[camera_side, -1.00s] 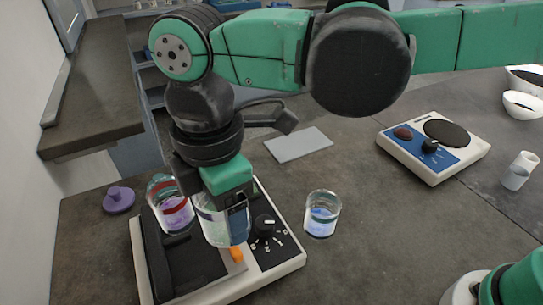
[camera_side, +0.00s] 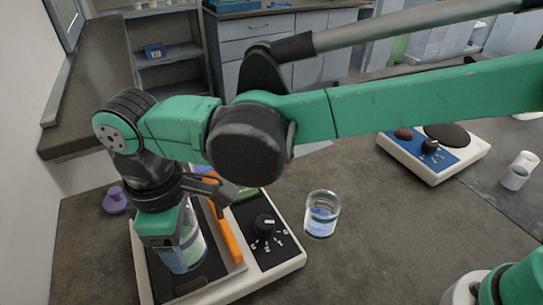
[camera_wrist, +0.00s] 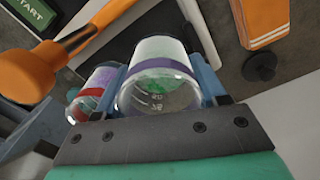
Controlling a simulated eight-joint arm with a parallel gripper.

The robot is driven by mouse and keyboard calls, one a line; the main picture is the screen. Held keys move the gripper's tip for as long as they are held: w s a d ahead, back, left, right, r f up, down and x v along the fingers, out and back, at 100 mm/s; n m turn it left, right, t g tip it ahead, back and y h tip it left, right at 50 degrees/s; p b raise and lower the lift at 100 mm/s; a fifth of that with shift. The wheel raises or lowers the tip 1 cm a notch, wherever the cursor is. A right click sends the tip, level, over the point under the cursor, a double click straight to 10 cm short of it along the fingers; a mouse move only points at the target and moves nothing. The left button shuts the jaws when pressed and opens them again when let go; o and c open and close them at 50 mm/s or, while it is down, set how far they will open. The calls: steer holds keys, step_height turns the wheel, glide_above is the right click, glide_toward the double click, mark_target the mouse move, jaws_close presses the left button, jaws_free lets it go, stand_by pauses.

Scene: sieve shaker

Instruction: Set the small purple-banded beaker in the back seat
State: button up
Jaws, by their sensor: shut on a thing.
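My gripper (camera_wrist: 170,100) is shut on the purple-banded beaker (camera_wrist: 158,75), which has greenish contents. In the side view the held beaker (camera_side: 190,246) is over the left part of the shaker's black platform (camera_side: 212,284). I cannot tell whether its base touches the platform. A red-banded beaker (camera_wrist: 92,95) with purplish contents is close beside it on the left in the wrist view; my gripper and arm hide it in the side view. The seats themselves are mostly hidden.
An orange bar (camera_side: 228,240) stands along the platform, beside the shaker's dial (camera_side: 265,225). A beaker with blue contents (camera_side: 321,214) stands on the table right of the shaker. A purple-knobbed item (camera_side: 115,200) lies behind left. A hotplate (camera_side: 433,152) stands farther right.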

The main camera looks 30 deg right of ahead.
steer(key=shift+f, duration=0.9)
steer(key=shift+f, duration=0.1)
steer(key=o, duration=1.1)
steer(key=shift+c, duration=0.2)
